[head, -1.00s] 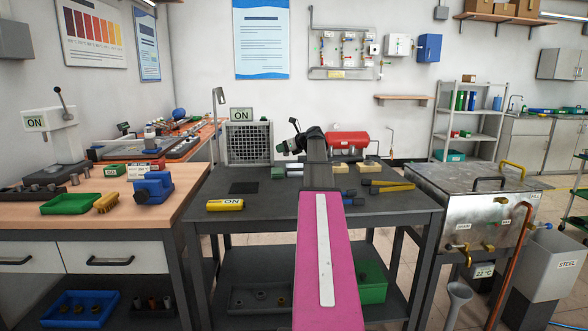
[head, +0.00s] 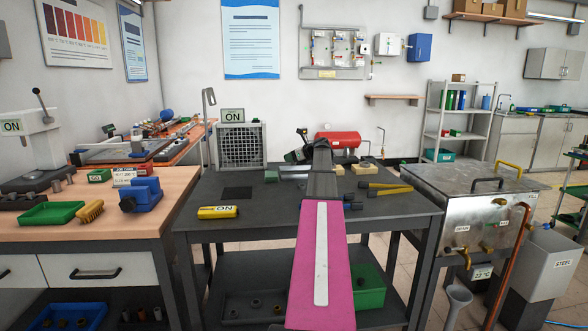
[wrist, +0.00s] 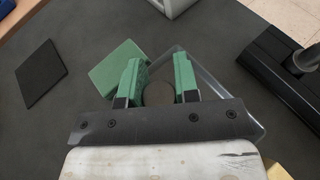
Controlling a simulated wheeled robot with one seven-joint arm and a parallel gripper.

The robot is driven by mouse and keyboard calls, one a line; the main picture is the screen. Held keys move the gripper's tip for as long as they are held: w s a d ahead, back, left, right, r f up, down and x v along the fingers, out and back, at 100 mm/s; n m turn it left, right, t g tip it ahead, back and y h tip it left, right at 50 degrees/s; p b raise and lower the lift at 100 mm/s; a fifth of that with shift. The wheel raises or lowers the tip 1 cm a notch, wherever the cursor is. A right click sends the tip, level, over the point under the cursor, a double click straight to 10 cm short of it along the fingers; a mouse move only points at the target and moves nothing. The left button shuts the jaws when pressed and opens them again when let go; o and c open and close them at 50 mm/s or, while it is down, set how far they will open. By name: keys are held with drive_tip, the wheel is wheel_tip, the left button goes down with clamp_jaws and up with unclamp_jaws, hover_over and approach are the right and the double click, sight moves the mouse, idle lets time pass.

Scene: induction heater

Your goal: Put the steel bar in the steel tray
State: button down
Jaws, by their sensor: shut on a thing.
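My gripper (wrist: 158,85), with green fingertips, is shut on a dark round-ended piece, the steel bar (wrist: 158,93), in the wrist view. The bar shows nearly end-on between the fingers. The grey steel tray (wrist: 218,86) lies beneath and to the right of the fingers in that view. I cannot tell whether the bar touches the tray. In the head view, my gripper (head: 293,156) is low over the back of the dark workbench, just above the tray (head: 294,176). The bar cannot be made out there.
A green block (wrist: 117,66) lies beside the tray, with a black pad (wrist: 41,73) farther left. A mesh-fronted unit (head: 241,146) stands behind, and a red tank (head: 338,139) behind right. The bench's front left is mostly clear.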

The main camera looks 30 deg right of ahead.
drive_tip(key=shift+d+f, duration=0.65)
drive_tip(key=shift+d, duration=0.35)
drive_tip(key=shift+f, duration=1.95)
drive_tip(key=c, duration=0.9)
unclamp_jaws()
drive_tip(key=shift+f, duration=0.1)
drive_tip(key=shift+o, duration=0.2)
drive_tip(key=v, duration=1.2)
